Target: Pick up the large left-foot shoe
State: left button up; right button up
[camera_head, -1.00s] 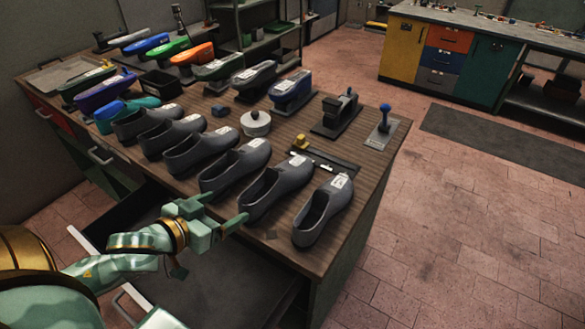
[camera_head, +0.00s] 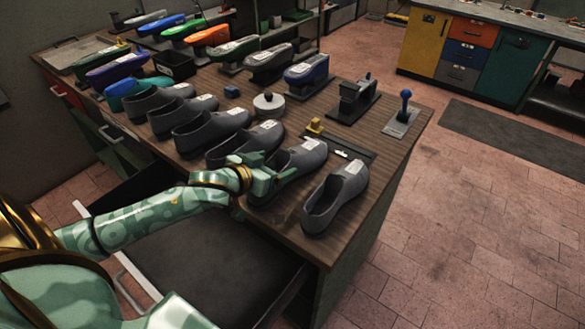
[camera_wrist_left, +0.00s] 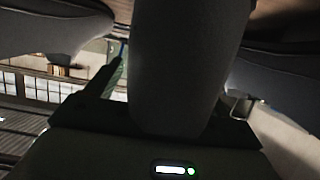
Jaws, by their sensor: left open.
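Several dark grey shoes with white labels stand in a row along the bench's front edge in the head view. My left gripper (camera_head: 275,170) is at the near end of the second shoe from the right (camera_head: 303,158). In the left wrist view a dark rounded shoe end (camera_wrist_left: 188,60) stands between the open fingers, one on each side. I cannot tell whether the fingers touch it. The rightmost shoe (camera_head: 336,196) stands apart, to the right of the gripper. The labels are too small to read, so size and foot are unclear. My right gripper is not in view.
Coloured shoes on stands fill the back. An open drawer (camera_head: 205,262) juts out below the front edge.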

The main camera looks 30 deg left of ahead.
pick_arm(q)
jog(key=shift+w+f, duration=0.2)
jog(key=shift+w, duration=0.25)
jog(key=shift+s+r, duration=0.1)
jog(key=shift+c, duration=0.3)
jog(key=c, duration=1.5)
grip_shut()
jog(key=shift+r, duration=0.15)
